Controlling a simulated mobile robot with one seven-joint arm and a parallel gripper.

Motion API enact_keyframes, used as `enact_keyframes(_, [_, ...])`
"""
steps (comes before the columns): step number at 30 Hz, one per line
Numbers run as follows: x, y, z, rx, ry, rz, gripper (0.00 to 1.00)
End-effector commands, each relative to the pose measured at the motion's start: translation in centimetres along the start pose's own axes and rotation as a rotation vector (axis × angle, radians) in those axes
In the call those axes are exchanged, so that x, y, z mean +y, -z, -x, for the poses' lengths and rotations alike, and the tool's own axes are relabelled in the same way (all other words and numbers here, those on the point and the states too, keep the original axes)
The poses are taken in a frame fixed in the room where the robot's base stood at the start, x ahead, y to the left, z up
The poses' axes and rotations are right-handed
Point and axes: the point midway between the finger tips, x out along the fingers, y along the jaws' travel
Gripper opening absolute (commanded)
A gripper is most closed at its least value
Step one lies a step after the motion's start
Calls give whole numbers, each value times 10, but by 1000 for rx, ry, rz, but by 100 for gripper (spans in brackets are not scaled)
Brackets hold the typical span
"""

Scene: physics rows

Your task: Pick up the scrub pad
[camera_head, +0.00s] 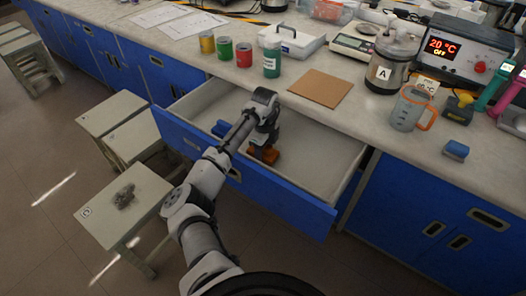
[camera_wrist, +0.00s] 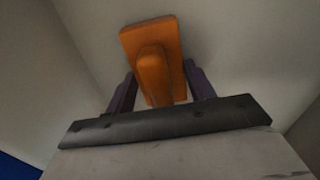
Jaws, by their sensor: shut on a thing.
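An orange block with a raised grip, which looks like the scrub pad (camera_head: 264,155), is inside the open blue drawer (camera_head: 290,200). My gripper (camera_head: 264,143) reaches down into the drawer over it. In the wrist view, the two dark purple fingers of my gripper (camera_wrist: 158,92) are shut on the raised grip of the orange scrub pad (camera_wrist: 153,45). The pad's wide flat part shows beyond the fingers. I cannot tell whether the pad touches the drawer floor. Part of it is hidden by my gripper in the head view.
A blue object (camera_head: 222,128) lies in the drawer left of my gripper. Drawer walls surround the arm's end. On the counter are several cans, a brown board (camera_head: 320,88), a jug (camera_head: 410,108) and a small blue block (camera_head: 455,150). Stools (camera_head: 120,205) stand left of the drawer.

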Motion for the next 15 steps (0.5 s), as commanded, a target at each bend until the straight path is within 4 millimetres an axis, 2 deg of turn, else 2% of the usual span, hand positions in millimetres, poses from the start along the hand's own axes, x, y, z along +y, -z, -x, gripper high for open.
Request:
enact_keyframes(8, [0, 0, 5, 0, 2, 0, 31])
enact_keyframes(11, [-1, 0, 13, 0, 2, 0, 31])
enact_keyframes(15, [-1, 0, 36, -2, 4, -1, 31])
